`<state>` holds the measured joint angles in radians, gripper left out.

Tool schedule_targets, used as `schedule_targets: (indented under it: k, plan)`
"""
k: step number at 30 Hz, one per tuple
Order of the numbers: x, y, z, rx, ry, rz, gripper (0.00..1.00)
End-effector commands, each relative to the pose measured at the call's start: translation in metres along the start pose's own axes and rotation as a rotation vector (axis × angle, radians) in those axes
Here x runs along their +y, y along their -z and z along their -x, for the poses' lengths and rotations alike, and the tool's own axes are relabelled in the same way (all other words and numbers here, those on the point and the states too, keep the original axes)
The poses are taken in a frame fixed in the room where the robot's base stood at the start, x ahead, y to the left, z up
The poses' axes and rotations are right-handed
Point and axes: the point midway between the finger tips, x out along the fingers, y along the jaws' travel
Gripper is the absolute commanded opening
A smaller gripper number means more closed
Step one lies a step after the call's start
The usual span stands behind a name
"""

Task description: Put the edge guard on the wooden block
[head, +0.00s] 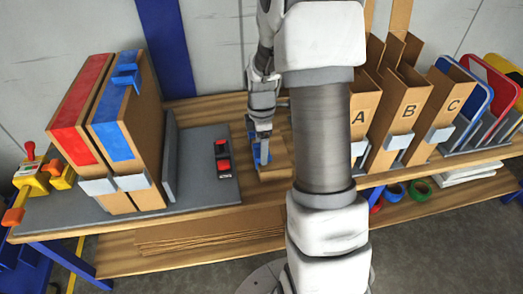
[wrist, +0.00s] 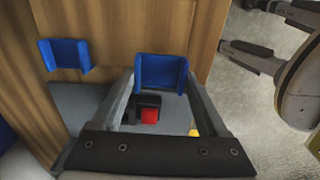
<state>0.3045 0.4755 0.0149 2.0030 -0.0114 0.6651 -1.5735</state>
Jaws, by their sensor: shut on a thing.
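My gripper (head: 262,137) points down over the shelf, in the middle of the head view. In the wrist view its two fingers (wrist: 160,88) are shut on a blue edge guard (wrist: 161,73), a short channel-shaped piece. The held guard appears in front of the wooden block (wrist: 120,22); I cannot tell whether they touch. A second blue edge guard (wrist: 66,55) shows at the left, against the wood. In the head view the wooden block (head: 275,168) sits on the shelf just below the gripper, partly hidden by my arm.
A grey mat (head: 205,190) with a red and black device (head: 223,158) lies to the left. Tall cardboard boxes with red and blue stripes (head: 112,140) stand beyond it. Lettered cardboard holders (head: 402,115) stand to the right. A lower shelf (head: 200,250) holds flat cardboard.

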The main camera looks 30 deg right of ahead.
Motion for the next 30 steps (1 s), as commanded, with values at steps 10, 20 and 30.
schedule_targets:
  k: [10,20,30]
  plan:
    - [0.0,0.0,-0.004,0.0,-0.002,0.0,0.22]
    - [0.0,0.0,-0.013,0.0,-0.002,-0.001,0.22]
    - [0.0,0.0,-0.012,0.0,-0.002,0.0,1.0]
